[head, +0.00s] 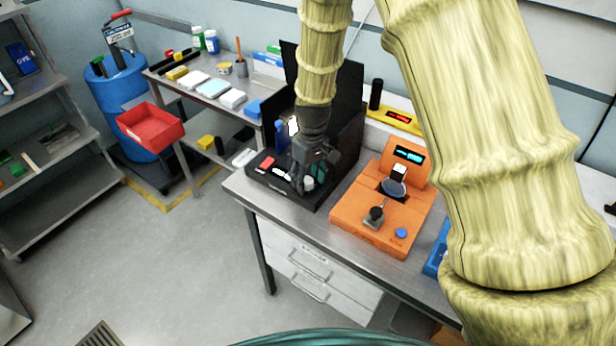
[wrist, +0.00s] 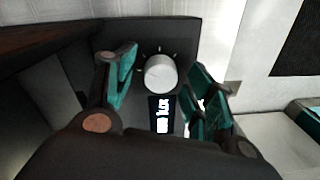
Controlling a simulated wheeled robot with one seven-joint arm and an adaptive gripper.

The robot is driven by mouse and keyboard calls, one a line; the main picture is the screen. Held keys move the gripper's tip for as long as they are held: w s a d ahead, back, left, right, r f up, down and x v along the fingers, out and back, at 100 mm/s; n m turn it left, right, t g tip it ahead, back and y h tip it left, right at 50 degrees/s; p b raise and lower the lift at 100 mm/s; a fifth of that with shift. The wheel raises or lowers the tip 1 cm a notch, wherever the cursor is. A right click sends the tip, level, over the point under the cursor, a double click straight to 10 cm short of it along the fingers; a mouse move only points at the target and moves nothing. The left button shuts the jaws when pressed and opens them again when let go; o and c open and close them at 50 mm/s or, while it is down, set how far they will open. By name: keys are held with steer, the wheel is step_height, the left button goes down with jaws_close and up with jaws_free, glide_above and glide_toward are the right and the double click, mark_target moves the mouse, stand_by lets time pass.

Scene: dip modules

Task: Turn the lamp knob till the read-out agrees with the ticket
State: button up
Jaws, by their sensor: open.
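In the wrist view the lamp knob (wrist: 160,73), a pale round dial with tick marks around it, sits on a dark panel between my open fingers. It also shows in the head view (head: 308,184) at the front right of the black lamp box. A lit read-out (wrist: 162,113) lies just below the knob in the wrist view; its digits are too small to read surely. My gripper (wrist: 160,82) is open, pointing down over the knob with a finger on either side; it shows in the head view too (head: 305,183). I cannot make out a ticket surely.
An orange device (head: 362,223) with a cyan display stands right of the black box (head: 345,115). A yellow bar (head: 396,118) with a red display lies behind it. A red bin (head: 150,130) is at the left. Open floor lies in front of the bench.

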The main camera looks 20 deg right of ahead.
steer(key=c, duration=1)
steer(key=shift+c, duration=0.2)
steer(key=shift+m, duration=0.3)
steer(key=shift+m+p, duration=0.35)
steer(key=shift+m, duration=0.75)
steer(key=o, duration=1)
steer(key=shift+o, duration=0.2)
steer(key=shift+r, duration=0.1)
